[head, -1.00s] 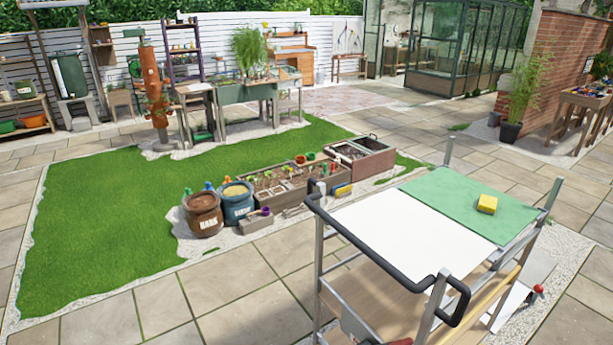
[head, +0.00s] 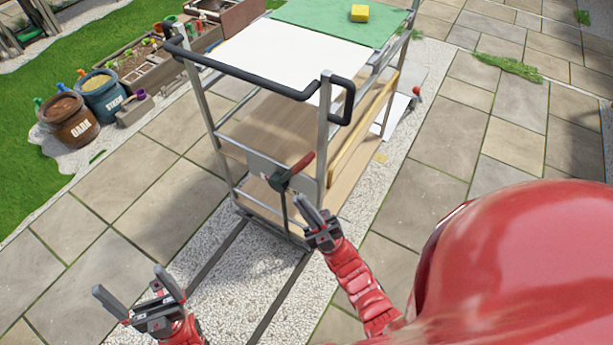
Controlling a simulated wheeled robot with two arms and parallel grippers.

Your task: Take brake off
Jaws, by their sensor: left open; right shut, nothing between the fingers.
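A trolley with a grey metal frame (head: 207,112) and a black push handle (head: 250,75) stands in the head view's upper middle. A lever with a red grip (head: 302,163) is on a grey plate (head: 262,165) at its near end. I take it for the brake; its red end points up and right. My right gripper (head: 302,203) is shut and empty, just below and right of the lever in the picture. I cannot tell whether it touches the trolley. My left gripper (head: 134,284) is open and empty at the lower left, apart from the trolley.
A brown barrel (head: 72,122) and a blue barrel (head: 106,97) stand left.

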